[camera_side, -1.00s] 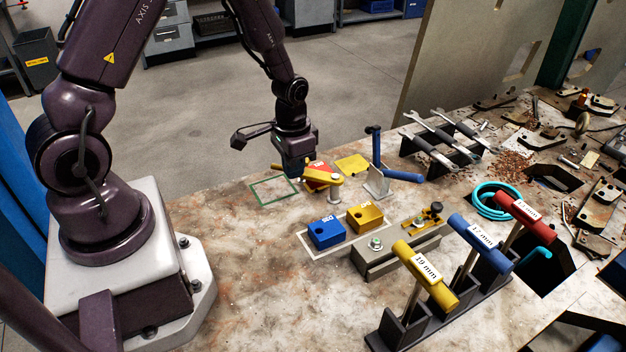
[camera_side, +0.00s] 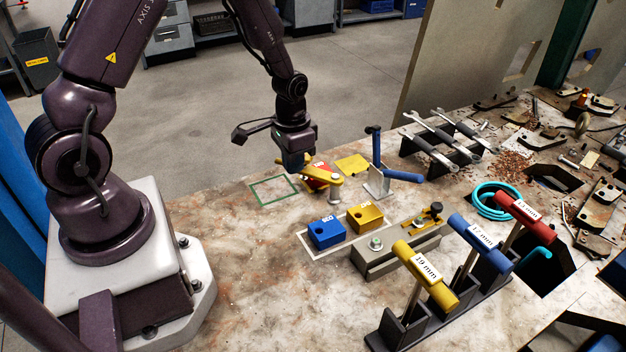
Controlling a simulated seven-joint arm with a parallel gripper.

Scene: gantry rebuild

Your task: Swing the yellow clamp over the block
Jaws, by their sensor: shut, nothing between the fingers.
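The yellow clamp (camera_side: 328,182) is a bar on a short metal post at its right end. It reaches left beside the red block (camera_side: 318,170), in front of it in this view. I cannot tell whether the bar lies over the block's top or only beside it. My gripper (camera_side: 296,171) points down at the left end of the clamp, close to the red block. Its fingers are shut with nothing visible between them. The fingertips are small and partly merge with the clamp, so contact is unclear.
A blue-handled toggle clamp (camera_side: 381,170) stands right of the block. Blue (camera_side: 327,233) and yellow (camera_side: 365,217) blocks sit in front, beside a grey fixture (camera_side: 385,255). A green outlined square (camera_side: 273,190) is empty. T-handled tools stand at front right.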

